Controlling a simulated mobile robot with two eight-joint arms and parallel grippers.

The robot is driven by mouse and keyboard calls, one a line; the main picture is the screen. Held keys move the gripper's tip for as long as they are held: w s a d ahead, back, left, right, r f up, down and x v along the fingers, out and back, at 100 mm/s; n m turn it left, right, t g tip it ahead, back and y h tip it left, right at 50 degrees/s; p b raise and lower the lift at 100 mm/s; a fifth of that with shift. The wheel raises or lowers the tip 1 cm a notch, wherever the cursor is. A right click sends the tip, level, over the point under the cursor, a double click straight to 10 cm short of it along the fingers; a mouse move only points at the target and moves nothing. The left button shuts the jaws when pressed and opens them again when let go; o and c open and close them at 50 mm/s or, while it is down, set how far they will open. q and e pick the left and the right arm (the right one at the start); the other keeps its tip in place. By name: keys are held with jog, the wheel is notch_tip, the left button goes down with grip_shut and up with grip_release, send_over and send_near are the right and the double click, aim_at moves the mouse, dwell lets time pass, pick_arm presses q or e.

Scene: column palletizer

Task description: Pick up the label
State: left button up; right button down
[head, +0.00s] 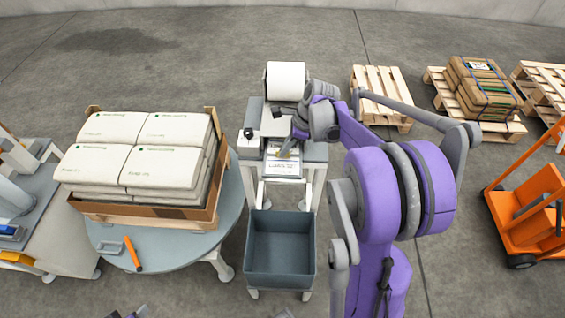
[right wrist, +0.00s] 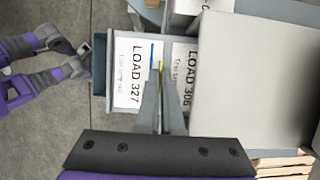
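A white label reading LOAD 327 (right wrist: 131,78) lies on a grey surface, left of my right gripper's fingers in the right wrist view. Another white label reading LOAD 306 (right wrist: 184,62) lies to their right, partly covered by the fingers and a large pale block. My right gripper (head: 287,153) points down over the white paper on the stand in the head view. Its fingers (right wrist: 160,72) come together at the tips, by the right edge of the LOAD 327 label. A small yellow strip shows at the tips; whether anything is pinched is unclear. My left gripper is not clearly visible.
The stand carries a white roll (head: 285,80), with a grey open bin (head: 281,248) in front. A carton of white sacks (head: 165,213) stands on a round table (head: 160,250) at left, with an orange-handled tool. Pallets (head: 381,80) and an orange truck (head: 530,207) are at right.

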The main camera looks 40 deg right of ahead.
notch_tip(320, 180, up, 10)
dwell(0.7)
